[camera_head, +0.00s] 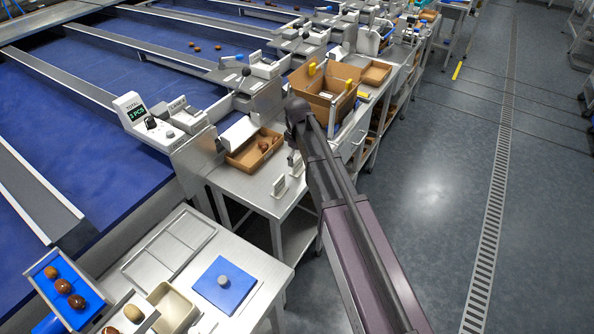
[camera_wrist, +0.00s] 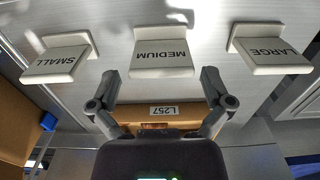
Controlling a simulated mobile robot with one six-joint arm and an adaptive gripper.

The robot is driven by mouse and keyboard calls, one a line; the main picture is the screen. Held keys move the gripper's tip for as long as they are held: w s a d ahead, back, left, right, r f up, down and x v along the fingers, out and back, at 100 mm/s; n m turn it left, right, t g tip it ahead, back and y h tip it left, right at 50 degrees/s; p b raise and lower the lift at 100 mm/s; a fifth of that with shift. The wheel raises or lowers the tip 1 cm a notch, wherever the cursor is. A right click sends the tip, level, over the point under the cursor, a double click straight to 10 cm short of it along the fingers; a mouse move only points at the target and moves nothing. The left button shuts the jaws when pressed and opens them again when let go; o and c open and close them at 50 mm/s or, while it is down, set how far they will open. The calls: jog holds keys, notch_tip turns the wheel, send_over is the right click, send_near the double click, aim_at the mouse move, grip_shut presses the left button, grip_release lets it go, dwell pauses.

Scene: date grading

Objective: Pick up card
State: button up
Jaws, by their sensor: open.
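Three white size cards with stands show in the wrist view, lettering upside down: SMALL (camera_wrist: 55,65) at left, MEDIUM (camera_wrist: 162,60) in the middle, LARGE (camera_wrist: 272,58) at right. My gripper (camera_wrist: 158,77) is open and empty, its fingers spread on either side just below the MEDIUM card in the picture. Contact with that card cannot be told. In the head view, two small white cards (camera_head: 279,187) stand on the metal table (camera_head: 240,188); my arm covers the area beside them, and the fingers are hard to make out there.
A brown tray (camera_head: 238,161) with dates lies on the table, near the cards. A label L257 (camera_wrist: 164,111) shows between my fingers on a brown surface. An open cardboard box (camera_head: 318,100) stands behind.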

aim_at(298, 165)
jog(key=shift+f+b, duration=1)
jog(key=shift+f, duration=0.3)
jog(key=c, duration=0.7)
